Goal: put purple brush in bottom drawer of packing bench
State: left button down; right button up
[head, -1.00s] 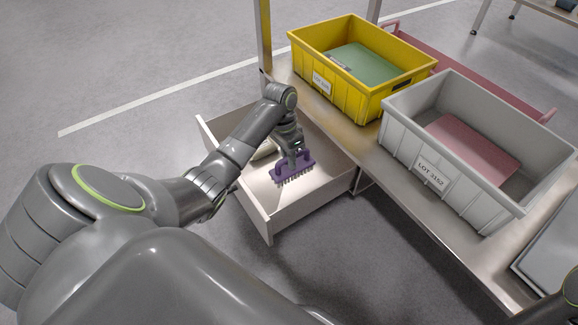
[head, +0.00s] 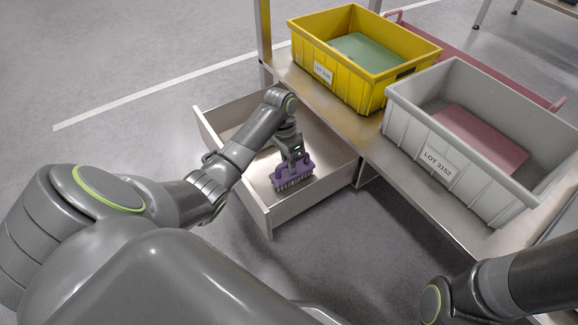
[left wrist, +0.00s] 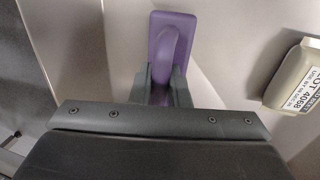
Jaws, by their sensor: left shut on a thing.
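The purple brush (head: 293,174) is in the head view, bristles down, inside the outline of the open drawer (head: 262,215) of the bench. My left gripper (head: 294,160) is shut on the brush's handle from above. The brush is low over the drawer floor; I cannot tell whether the bristles touch it. In the left wrist view the brush (left wrist: 172,40) shows between the fingers of the left gripper (left wrist: 162,88). Part of my right arm is at the lower right of the head view, with its gripper out of sight.
A pale object with a printed label (left wrist: 297,80) lies in the drawer beside the brush. On the bench top (head: 375,150) stand a yellow crate (head: 350,84) and a grey crate (head: 415,140) labelled LOT 3152. Open floor lies left of the drawer.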

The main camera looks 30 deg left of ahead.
pick_arm(q)
jog(key=shift+f, duration=0.25)
jog(key=c, duration=1.4)
grip_release()
